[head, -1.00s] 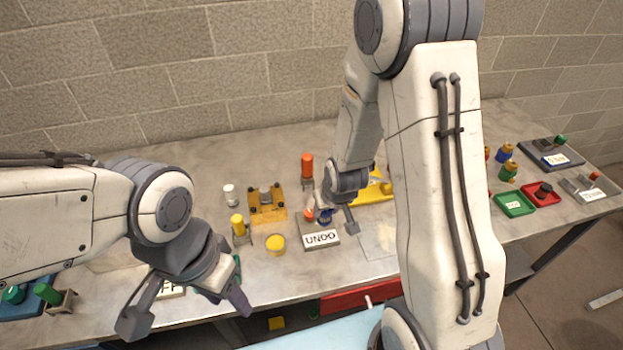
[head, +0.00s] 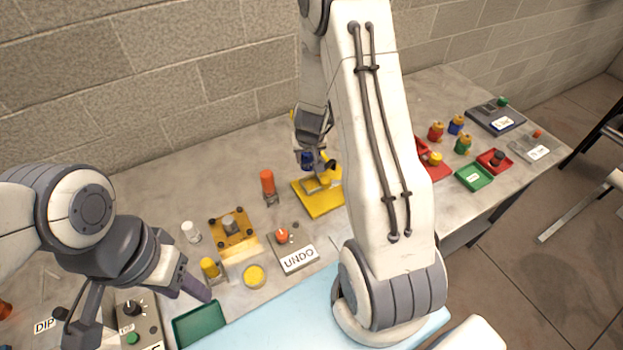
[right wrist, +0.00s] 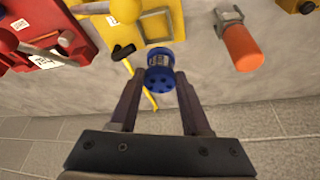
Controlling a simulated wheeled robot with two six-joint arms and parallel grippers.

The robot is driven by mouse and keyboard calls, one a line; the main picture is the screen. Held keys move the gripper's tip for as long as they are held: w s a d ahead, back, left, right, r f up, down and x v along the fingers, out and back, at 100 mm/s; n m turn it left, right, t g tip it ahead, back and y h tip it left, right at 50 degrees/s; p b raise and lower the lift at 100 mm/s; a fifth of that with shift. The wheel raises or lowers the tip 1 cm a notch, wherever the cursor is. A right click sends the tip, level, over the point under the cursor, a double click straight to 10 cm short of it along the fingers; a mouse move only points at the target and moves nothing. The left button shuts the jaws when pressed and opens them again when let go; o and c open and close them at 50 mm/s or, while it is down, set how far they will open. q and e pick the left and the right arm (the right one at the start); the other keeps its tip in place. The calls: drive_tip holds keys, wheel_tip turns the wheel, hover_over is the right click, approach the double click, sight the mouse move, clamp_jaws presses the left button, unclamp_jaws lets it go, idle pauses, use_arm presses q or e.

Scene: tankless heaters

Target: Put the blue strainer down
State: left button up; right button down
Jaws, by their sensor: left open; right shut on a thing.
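The blue strainer (right wrist: 160,68) is a short blue cylinder with holes in its end, held between the fingertips of my right gripper (right wrist: 160,84) in the right wrist view. In the head view the strainer (head: 307,160) shows small below my right gripper (head: 318,153), beside the yellow fixture (head: 312,203) at the back of the bench. I cannot tell whether it touches the fixture or the bench. My left gripper (head: 140,308) is open and empty at the lower left.
An orange-capped cylinder (head: 267,182) stands left of the yellow fixture, and it also shows in the right wrist view (right wrist: 241,45). The UNDO box (head: 299,260) is nearer the front. A red fixture (right wrist: 45,35) lies beside the yellow one. Green (head: 475,177) and red trays (head: 494,161) are further right.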

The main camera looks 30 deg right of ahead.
drive_tip(key=shift+m, duration=0.3)
drive_tip(key=f+b, duration=0.1)
drive_tip(key=f, duration=0.1)
drive_tip(key=d+f+b, duration=0.1)
drive_tip(key=b, duration=0.1)
drive_tip(key=f+b, duration=0.1)
drive_tip(key=f, duration=0.1)
drive_tip(key=shift+w+d+f+b, duration=0.25)
drive_tip(key=shift+d+f+b, duration=0.05)
drive_tip(key=shift+d+b, duration=0.05)
drive_tip(key=shift+f+b, duration=0.95)
drive_tip(key=shift+f, duration=1.15)
drive_tip(key=shift+f, duration=0.1)
drive_tip(key=shift+s+f, duration=0.1)
drive_tip(key=shift+f, duration=0.05)
drive_tip(key=shift+c, duration=1.8)
unclamp_jaws()
